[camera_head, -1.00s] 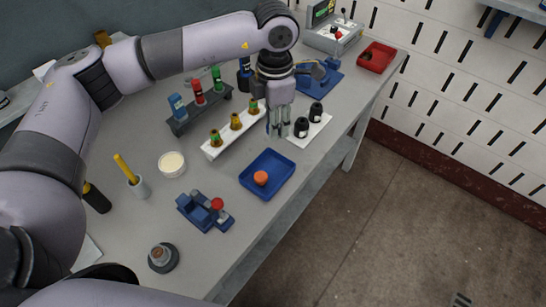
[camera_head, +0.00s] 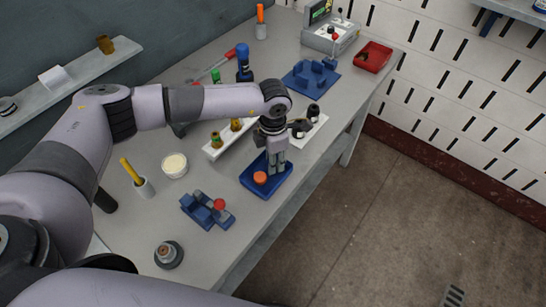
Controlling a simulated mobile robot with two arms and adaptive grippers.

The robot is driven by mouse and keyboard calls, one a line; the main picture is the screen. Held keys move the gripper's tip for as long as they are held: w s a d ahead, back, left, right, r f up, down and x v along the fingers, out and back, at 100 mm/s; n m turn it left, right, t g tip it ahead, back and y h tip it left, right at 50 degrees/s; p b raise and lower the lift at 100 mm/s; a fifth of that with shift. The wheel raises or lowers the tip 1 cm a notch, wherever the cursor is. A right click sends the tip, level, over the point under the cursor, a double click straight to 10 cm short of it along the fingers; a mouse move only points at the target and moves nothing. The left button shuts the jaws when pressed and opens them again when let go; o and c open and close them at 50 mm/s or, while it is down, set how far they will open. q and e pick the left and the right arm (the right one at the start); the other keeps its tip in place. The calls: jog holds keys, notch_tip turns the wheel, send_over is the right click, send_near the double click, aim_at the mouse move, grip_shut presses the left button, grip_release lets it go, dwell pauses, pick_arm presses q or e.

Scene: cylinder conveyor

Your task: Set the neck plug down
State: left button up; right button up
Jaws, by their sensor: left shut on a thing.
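My left gripper (camera_head: 277,170) points down over the blue tray (camera_head: 251,189), its fingers close together at the tray's right part. It is shut on the neck plug, which is too small and too covered by the fingers to make out. An orange round piece (camera_head: 260,178) lies in the tray just left of the fingertips. I cannot tell whether the held plug touches the tray floor. My right gripper is out of view.
A white rack with amber vials (camera_head: 216,140) stands behind the tray. Black bottles (camera_head: 313,110) stand on a white holder to its right, partly behind my gripper. A blue fixture with a red knob (camera_head: 219,204) stands in front-left. A white round dish (camera_head: 174,165) is farther left.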

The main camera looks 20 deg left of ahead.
pick_arm(q)
jog(key=shift+f, duration=0.15)
jog(key=o, duration=0.5)
jog(key=shift+r, duration=0.35)
jog(key=shift+r+b, duration=2.25)
jog(key=shift+r, duration=3.6)
